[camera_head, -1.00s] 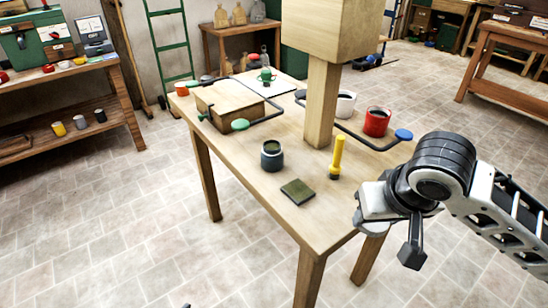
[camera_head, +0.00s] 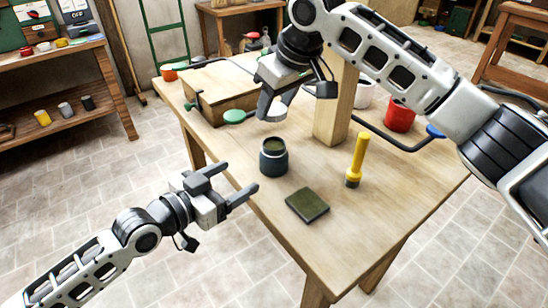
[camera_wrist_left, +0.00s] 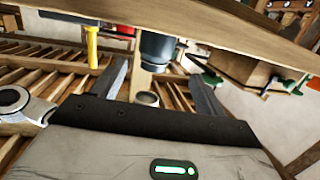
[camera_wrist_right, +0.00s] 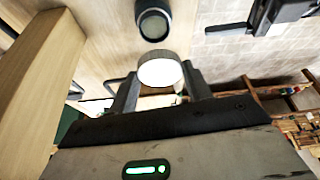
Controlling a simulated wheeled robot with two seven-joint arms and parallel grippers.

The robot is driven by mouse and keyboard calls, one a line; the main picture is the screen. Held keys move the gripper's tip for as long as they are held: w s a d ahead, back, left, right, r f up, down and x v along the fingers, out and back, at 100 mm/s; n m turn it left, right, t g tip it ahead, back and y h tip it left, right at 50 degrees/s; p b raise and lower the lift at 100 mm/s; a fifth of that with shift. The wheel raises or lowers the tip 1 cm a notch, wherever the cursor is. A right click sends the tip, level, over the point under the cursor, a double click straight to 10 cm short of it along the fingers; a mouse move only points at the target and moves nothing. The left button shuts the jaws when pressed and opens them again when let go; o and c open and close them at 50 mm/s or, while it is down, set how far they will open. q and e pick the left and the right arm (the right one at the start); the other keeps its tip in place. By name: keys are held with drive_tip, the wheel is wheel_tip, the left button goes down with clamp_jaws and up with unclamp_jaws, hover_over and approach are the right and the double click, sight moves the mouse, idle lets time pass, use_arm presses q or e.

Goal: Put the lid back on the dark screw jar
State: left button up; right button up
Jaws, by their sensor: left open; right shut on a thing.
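The dark screw jar (camera_head: 273,158) stands upright and open on the wooden table, near its left edge. My right gripper (camera_head: 271,106) is above and behind it in the head view. The right wrist view shows it shut on a pale round lid (camera_wrist_right: 160,70), with the jar (camera_wrist_right: 153,22) beyond, apart from the lid. My left gripper (camera_head: 236,180) is open and empty, left of the jar and off the table edge. In the left wrist view the jar (camera_wrist_left: 157,48) shows beyond the open fingers, not between them.
A dark green square pad (camera_head: 307,205) and an upright yellow-handled tool (camera_head: 356,160) are right of the jar. A wooden post (camera_head: 336,115) rises behind. A wooden block (camera_head: 215,100), a red mug (camera_head: 400,116) and a clamp with a green knob (camera_head: 234,117) are farther back.

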use_arm(q)
drive_tip(key=x, duration=1.2)
drive_tip(key=c, duration=1.2)
use_arm(e)
hover_over(270, 144)
drive_tip(key=d, duration=0.1)
drive_tip(key=shift+s+d+f, duration=0.1)
drive_tip(key=shift+s+f, duration=0.15)
drive_tip(key=shift+f, duration=1.05)
drive_tip(key=shift+s+f, duration=0.2)
drive_tip(key=shift+f, duration=1.05)
drive_tip(key=shift+f, duration=0.85)
drive_tip(key=shift+f, duration=0.6)
